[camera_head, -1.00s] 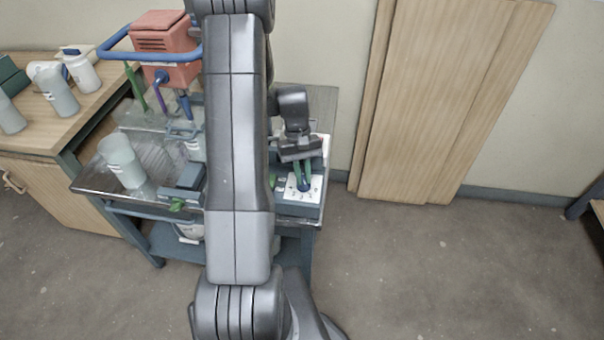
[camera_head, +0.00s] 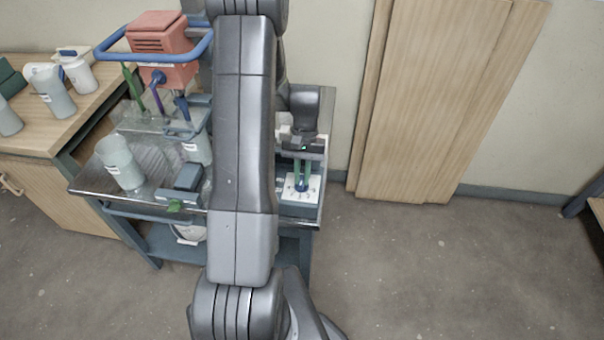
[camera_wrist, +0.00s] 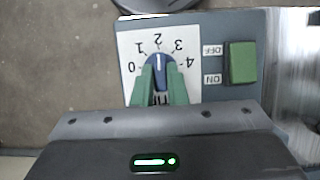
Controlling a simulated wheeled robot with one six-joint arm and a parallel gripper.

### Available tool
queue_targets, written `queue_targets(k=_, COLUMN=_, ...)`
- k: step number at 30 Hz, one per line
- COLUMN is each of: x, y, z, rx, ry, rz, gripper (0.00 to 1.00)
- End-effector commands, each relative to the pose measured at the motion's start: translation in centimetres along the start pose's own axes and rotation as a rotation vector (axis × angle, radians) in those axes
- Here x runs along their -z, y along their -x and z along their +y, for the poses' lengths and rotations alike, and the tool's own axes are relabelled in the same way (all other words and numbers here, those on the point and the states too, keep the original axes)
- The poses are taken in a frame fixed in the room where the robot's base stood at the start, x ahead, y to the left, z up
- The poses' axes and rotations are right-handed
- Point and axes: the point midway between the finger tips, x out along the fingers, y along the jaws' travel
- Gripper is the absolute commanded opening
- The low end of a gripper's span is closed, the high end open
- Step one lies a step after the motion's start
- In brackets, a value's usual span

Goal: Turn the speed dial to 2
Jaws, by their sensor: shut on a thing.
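The speed dial (camera_wrist: 159,62) is a round blue knob with a white pointer line on a white numbered plate (camera_wrist: 128,42) in the wrist view. The numbers 0 to 4 run around it, and the pointer line points at the 2. My gripper (camera_wrist: 158,82) is shut on the dial, one green finger on each side of it. In the head view my gripper (camera_head: 302,175) reaches down to the control box (camera_head: 301,199) on the right of the cart. The fingers hide the lower part of the dial.
A green ON/OFF switch (camera_wrist: 242,62) sits beside the dial plate. A red mixer motor (camera_head: 160,38) with a blue handle stands behind. The floor right of the cart is clear.

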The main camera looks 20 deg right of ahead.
Motion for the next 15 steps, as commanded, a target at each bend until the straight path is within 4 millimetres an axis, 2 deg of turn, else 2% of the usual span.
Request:
queue_targets(k=7, x=0.07, y=0.11, z=0.0, rx=0.0, ry=0.001, rz=0.003, gripper=0.0)
queue_targets(k=8, x=0.07, y=0.11, z=0.0, rx=0.0, ry=0.001, rz=0.003, gripper=0.19)
queue_targets(k=10, x=0.06, y=0.1, z=0.0, rx=0.0, ry=0.001, rz=0.003, gripper=0.32)
queue_targets(k=15, x=0.04, y=0.06, z=0.0, rx=0.0, ry=0.001, rz=0.002, gripper=0.35)
